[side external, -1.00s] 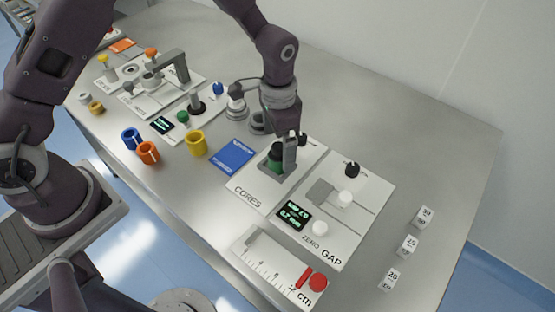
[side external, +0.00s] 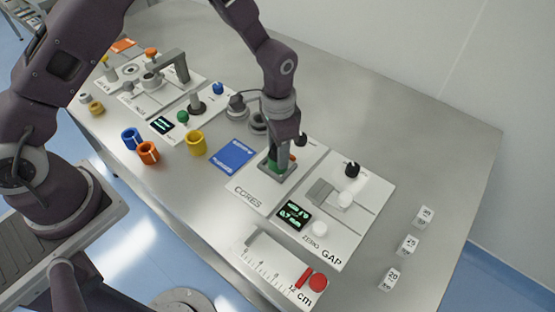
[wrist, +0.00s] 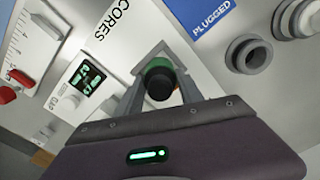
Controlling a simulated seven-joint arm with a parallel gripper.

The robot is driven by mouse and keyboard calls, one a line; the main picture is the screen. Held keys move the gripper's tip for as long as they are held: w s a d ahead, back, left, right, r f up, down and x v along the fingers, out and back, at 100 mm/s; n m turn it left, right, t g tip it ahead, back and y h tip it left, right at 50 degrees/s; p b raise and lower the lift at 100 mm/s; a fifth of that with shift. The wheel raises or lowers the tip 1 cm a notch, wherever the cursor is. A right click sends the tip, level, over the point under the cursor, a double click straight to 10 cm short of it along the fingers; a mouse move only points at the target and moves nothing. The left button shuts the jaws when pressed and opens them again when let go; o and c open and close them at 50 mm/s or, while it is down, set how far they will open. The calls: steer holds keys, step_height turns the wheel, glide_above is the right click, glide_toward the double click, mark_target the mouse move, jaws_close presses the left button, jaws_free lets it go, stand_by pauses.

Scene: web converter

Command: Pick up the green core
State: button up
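The green core (wrist: 157,68) stands in the CORES area of the white panel (side external: 248,190), with a black round piece at its middle. In the side external view only a small part of the green core (side external: 273,167) shows, as my gripper (side external: 279,163) covers most of it. In the wrist view my gripper (wrist: 160,82) has one finger on each side of the core, close to it. I cannot tell whether the fingers touch it or have a small gap. A grey squared frame shows around the core.
A blue card (side external: 233,155) lies left of the core. Yellow (side external: 196,143), orange (side external: 148,152) and blue (side external: 131,138) rings stand further left. The GAP panel (side external: 345,225) with a black knob (side external: 352,169) is on the right. Grey ring parts (wrist: 249,54) stand nearby.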

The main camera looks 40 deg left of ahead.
steer(key=c, duration=0.5)
steer(key=shift+r, duration=3)
steer(key=shift+c, duration=0.2)
